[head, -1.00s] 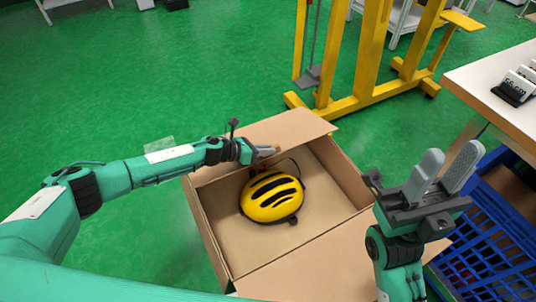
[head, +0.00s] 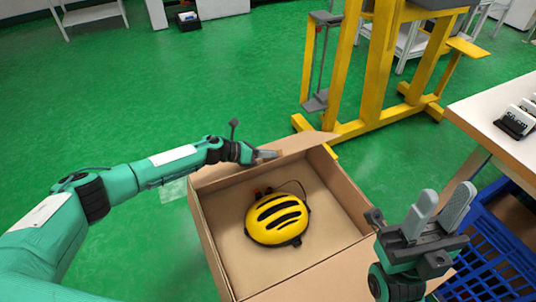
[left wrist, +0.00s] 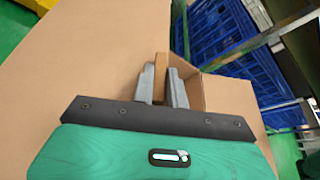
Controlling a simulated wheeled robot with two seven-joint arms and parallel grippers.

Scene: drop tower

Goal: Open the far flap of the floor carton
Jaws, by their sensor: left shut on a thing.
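The floor carton (head: 212,237) stands open on the green floor. Its far flap (head: 306,141) stands along the far rim and shows as a narrow, slanted strip. My left gripper (head: 266,154) is shut on the flap's edge. In the left wrist view its fingers (left wrist: 162,86) have a strip of cardboard between them. A yellow helmet (head: 276,221) with black slots lies inside the carton. The near flap (head: 325,280) is folded outward. My right gripper (head: 440,212) is open and empty, at the carton's right side.
The green floor left of the carton is clear.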

